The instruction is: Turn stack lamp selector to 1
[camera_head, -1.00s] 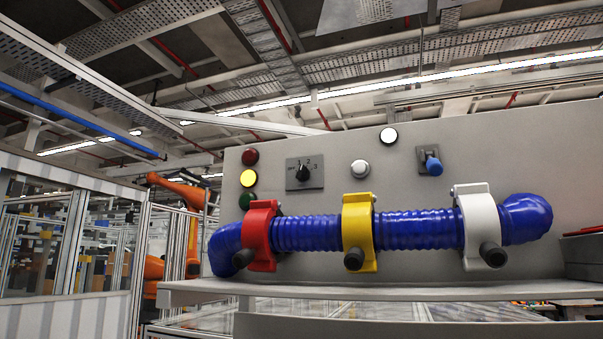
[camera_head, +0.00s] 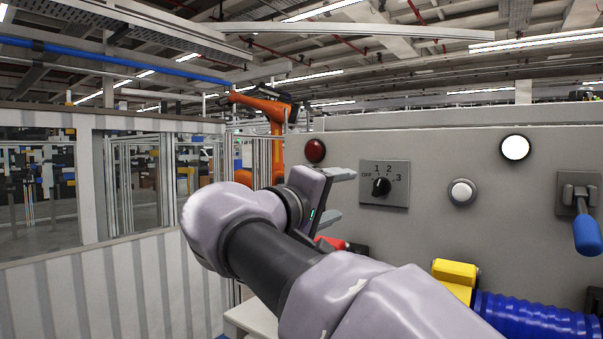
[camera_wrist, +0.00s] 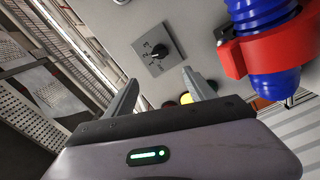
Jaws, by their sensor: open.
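The selector is a black rotary knob (camera_head: 381,187) on a grey square plate (camera_head: 399,194) marked OFF, 1, 2 and 3. The knob's exact pointing is too small to read surely. In the wrist view the knob (camera_wrist: 159,51) shows uncovered, ahead of the fingertips. My gripper (camera_head: 347,193) is open and empty, left of the plate and apart from it. Its two fingers (camera_wrist: 160,77) are spread in the wrist view. A red stack lamp (camera_head: 315,151) shows above my gripper. The yellow lamp (camera_wrist: 186,98) is partly visible between the fingers and looks bright; my gripper hides the lower lamps in the head view.
A white button (camera_head: 462,192), a lit white lamp (camera_head: 515,147) and a blue-handled lever (camera_head: 587,232) sit to the right. A blue hose (camera_head: 535,318) with a yellow clamp (camera_head: 455,275) runs below; a red clamp (camera_wrist: 275,52) shows near the wrist camera.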

